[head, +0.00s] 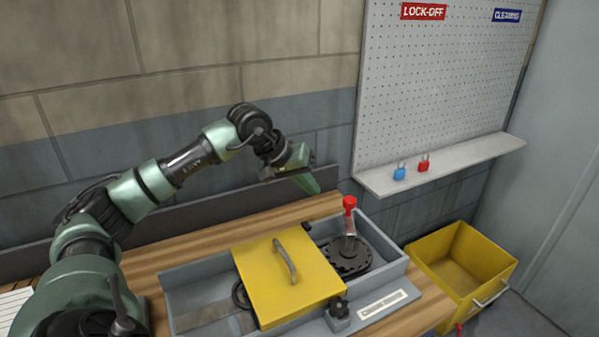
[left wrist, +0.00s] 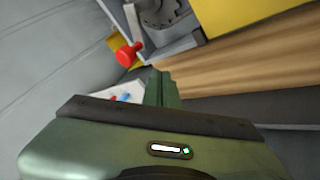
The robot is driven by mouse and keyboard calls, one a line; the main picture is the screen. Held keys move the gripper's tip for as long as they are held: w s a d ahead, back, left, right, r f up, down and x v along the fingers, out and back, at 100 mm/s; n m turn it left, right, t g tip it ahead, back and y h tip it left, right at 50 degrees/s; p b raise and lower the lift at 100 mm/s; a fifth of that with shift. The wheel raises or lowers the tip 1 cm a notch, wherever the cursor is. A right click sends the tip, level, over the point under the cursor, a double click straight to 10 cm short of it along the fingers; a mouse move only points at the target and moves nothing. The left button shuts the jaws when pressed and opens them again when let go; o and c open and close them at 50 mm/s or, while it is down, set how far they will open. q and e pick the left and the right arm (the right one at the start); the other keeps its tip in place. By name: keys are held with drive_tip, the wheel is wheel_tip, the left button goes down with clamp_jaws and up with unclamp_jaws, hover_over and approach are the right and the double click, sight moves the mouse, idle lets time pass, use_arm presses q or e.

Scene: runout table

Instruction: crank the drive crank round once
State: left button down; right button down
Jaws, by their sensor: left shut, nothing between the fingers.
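The drive crank shows in the head view as a red knob (head: 349,203) on a grey arm, upright over a dark toothed wheel (head: 347,257) at the right end of the grey tray (head: 196,288). The left wrist view shows the red knob (left wrist: 129,54) and part of the wheel (left wrist: 163,12). My left gripper (head: 312,184) is shut and empty. In the head view it is up and to the left of the knob, apart from it. Its shut fingers also show in the left wrist view (left wrist: 161,88). My right gripper is not in view.
A yellow cover (head: 270,265) with a handle lies over the middle of the tray. A black knob (head: 339,308) sits on the front edge. A yellow bin (head: 462,262) stands at the right. Blue and red padlocks (head: 423,164) are on the shelf (head: 450,163) below the pegboard.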

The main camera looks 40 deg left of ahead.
sight(350, 216)
use_arm(q)
drive_tip(key=w+d+f+p, duration=0.2)
drive_tip(key=w+d, duration=0.1)
drive_tip(key=d, duration=0.1)
drive_tip(key=shift+w+f+p, duration=0.4)
drive_tip(key=shift+w+d+b, duration=0.1)
drive_tip(key=shift+w+b, duration=0.2)
drive_tip(key=shift+b, duration=0.1)
